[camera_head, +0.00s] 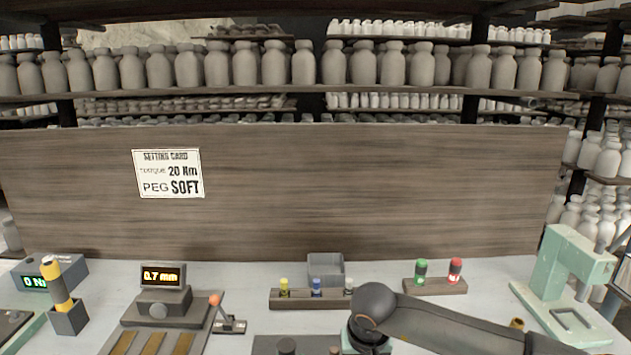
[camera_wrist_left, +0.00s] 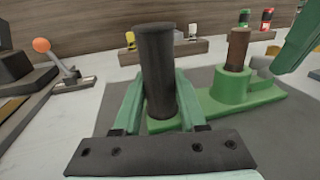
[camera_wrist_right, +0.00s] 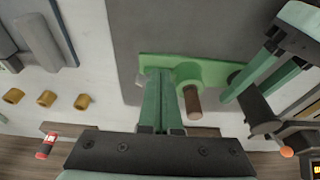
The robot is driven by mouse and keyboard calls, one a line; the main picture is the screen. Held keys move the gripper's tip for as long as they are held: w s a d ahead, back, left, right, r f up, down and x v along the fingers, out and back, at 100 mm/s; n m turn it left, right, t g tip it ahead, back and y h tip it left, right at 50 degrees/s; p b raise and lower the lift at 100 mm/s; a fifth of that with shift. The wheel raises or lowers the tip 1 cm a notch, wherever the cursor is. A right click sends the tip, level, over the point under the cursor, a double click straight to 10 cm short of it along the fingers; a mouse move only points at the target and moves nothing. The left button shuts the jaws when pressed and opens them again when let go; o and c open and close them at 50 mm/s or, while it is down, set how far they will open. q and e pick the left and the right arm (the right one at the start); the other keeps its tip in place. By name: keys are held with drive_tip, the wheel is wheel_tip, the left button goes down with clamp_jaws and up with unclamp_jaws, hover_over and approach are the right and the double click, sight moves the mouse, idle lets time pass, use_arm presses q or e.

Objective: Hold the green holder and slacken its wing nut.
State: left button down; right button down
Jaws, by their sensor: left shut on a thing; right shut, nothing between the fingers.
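The green holder (camera_wrist_left: 242,98) lies on a dark grey mat, with a brown peg (camera_wrist_left: 238,50) standing in its round socket. My left gripper (camera_wrist_left: 160,88) is shut around the upright black handle (camera_wrist_left: 157,60) at the holder's near end. In the right wrist view, the holder (camera_wrist_right: 200,72) and its peg (camera_wrist_right: 192,104) lie just past my right gripper (camera_wrist_right: 160,76), which is shut and empty. A small grey piece (camera_wrist_right: 141,80), apparently the wing nut, shows beside those fingertips and is partly hidden by them. I cannot tell whether they touch it.
A setting card (camera_head: 168,173) reads 20 Nm, peg SOFT. A gauge (camera_head: 163,275) reads 0.7 mm. Behind are a rack of small bottles (camera_head: 300,298), a rack with green and red bottles (camera_head: 435,287) and a pale green press (camera_head: 565,270). Several brass cylinders (camera_wrist_right: 46,98) lie nearby.

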drive_tip(key=shift+d, duration=0.4)
drive_tip(key=shift+s+d, duration=0.1)
drive_tip(key=shift+d, duration=0.4)
drive_tip(key=shift+d, duration=0.25)
idle(0.4)
drive_tip(key=shift+s+d, duration=0.15)
drive_tip(key=shift+s, duration=0.05)
drive_tip(key=w+v, duration=0.1)
drive_tip(key=v, duration=0.4)
drive_tip(key=shift+r, duration=0.55)
